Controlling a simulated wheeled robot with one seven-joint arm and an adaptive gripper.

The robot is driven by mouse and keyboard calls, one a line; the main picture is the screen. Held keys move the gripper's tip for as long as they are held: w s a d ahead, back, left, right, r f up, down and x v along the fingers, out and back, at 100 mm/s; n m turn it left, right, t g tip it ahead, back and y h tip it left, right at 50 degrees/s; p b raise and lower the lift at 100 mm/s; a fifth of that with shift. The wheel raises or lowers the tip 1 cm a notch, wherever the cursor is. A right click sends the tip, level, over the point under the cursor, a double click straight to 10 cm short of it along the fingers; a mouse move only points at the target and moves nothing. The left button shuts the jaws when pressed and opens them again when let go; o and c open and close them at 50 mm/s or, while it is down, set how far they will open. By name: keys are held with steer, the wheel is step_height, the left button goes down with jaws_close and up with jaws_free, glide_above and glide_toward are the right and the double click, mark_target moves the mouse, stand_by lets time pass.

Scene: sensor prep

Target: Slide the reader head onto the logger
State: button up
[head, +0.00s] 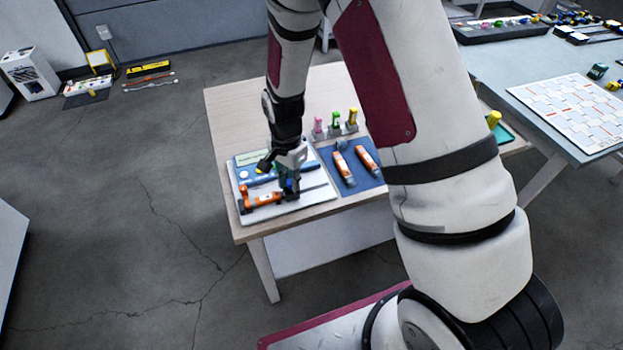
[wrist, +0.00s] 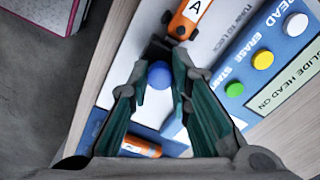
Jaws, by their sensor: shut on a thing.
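My gripper (head: 288,186) is over the white station board on the wooden table. In the wrist view its two teal-lined fingers (wrist: 158,92) are shut on the blue round knob (wrist: 159,74) of what looks like the reader head. A dark block (wrist: 156,49) shows just beyond the knob, close to the end of the orange logger. The orange logger (wrist: 189,17), marked A, lies on the board and is cut off by the wrist picture's top edge. It also shows in the head view (head: 265,199). I cannot tell whether head and logger touch.
The blue panel (wrist: 258,45) beside the logger carries green, yellow and white buttons. Two more orange loggers (head: 343,167) (head: 367,159) lie on a blue mat to the right. Pink, green and yellow pieces (head: 335,121) stand in holders behind. The table's front edge (head: 300,224) is close.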

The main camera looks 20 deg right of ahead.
steer(key=shift+w+a, duration=0.1)
steer(key=shift+a, duration=0.25)
stand_by(0.4)
steer(key=o, duration=0.8)
steer(key=shift+r+p, duration=1.75)
steer(key=shift+r, duration=1.8)
